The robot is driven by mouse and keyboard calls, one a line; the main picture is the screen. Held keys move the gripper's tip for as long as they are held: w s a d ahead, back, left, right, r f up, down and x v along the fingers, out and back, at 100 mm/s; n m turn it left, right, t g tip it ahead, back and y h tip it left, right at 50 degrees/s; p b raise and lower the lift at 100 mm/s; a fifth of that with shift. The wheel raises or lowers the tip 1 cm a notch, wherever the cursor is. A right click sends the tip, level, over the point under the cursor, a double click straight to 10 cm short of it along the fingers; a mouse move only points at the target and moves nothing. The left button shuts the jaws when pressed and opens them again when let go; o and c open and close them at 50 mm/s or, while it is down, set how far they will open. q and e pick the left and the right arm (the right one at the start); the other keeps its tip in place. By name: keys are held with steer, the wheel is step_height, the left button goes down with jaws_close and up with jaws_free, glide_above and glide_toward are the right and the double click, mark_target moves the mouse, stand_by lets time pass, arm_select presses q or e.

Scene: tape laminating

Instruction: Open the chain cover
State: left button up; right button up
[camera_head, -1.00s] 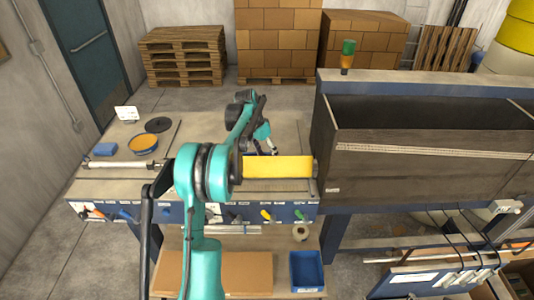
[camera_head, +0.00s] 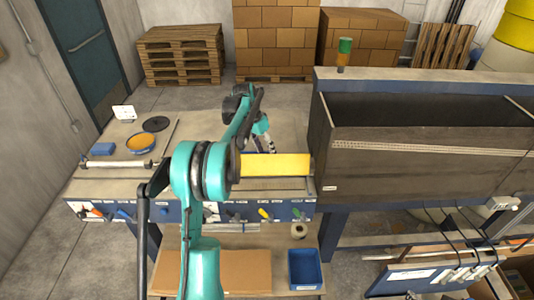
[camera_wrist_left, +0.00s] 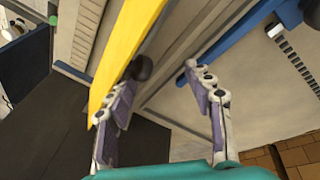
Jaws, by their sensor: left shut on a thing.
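The yellow chain cover (camera_head: 280,165) lies as a flat bar along the bench at the left end of the dark machine box. In the left wrist view its yellow edge (camera_wrist_left: 125,60) runs diagonally past my left finger. My left gripper (camera_head: 265,146) is at the cover's far side, near its left part. My arm hides the cover's left end. My right gripper is not in view.
The dark machine box (camera_head: 420,160) stands close on the right. A signal light (camera_head: 344,55) rises from its frame. The bench behind the gripper looks mostly clear.

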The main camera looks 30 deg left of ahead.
arm_select(q)
steer(key=v, duration=1)
steer(key=shift+s+r, duration=0.1)
steer(key=s+d+f+n+t+y+b, duration=0.1)
steer(key=s+d+f+b, duration=0.3)
steer(key=s+d+b, duration=0.3)
steer(key=s+d+f+t+y+b, duration=0.1)
steer(key=s+d+f+b, duration=0.25)
steer(key=s+d, duration=0.45)
steer(key=s+d+f+t+b, duration=0.1)
steer(key=s+d+f+b, duration=0.3)
steer(key=f, duration=0.5)
steer(key=s+d+f+n+t+b, duration=0.1)
steer(key=s+d+f+t+b, duration=0.1)
steer(key=s+d+f+b, duration=0.3)
steer(key=s+d+f, duration=0.1)
steer(key=s+f, duration=0.3)
steer(key=shift+s+f+y, duration=0.15)
steer(key=shift+s+y, duration=0.15)
